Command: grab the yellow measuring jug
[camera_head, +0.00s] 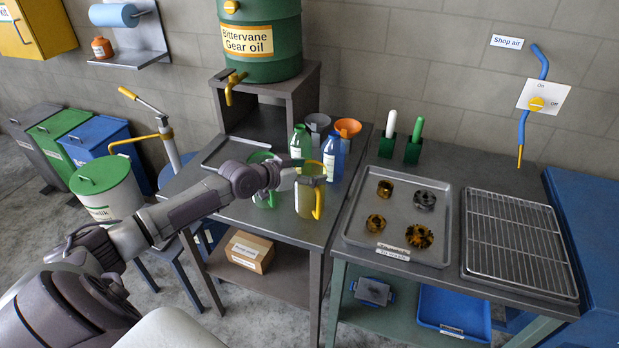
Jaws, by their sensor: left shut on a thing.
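The yellow measuring jug (306,202) stands upright near the front right of the left-hand workbench, with its yellow handle toward the front right. My left gripper (297,176) reaches in from the left at the height of the jug's upper part and is shut on it. The gripper covers part of the jug's rim. I cannot tell whether the jug's base touches the bench. My right gripper is not in view.
A green jug (264,198) stands close left, partly behind my arm. A green bottle (300,142), a blue bottle (333,158) and an orange funnel (348,128) stand behind. A metal tray (352,232) with gears lies right. The bench (285,228) is clear in front.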

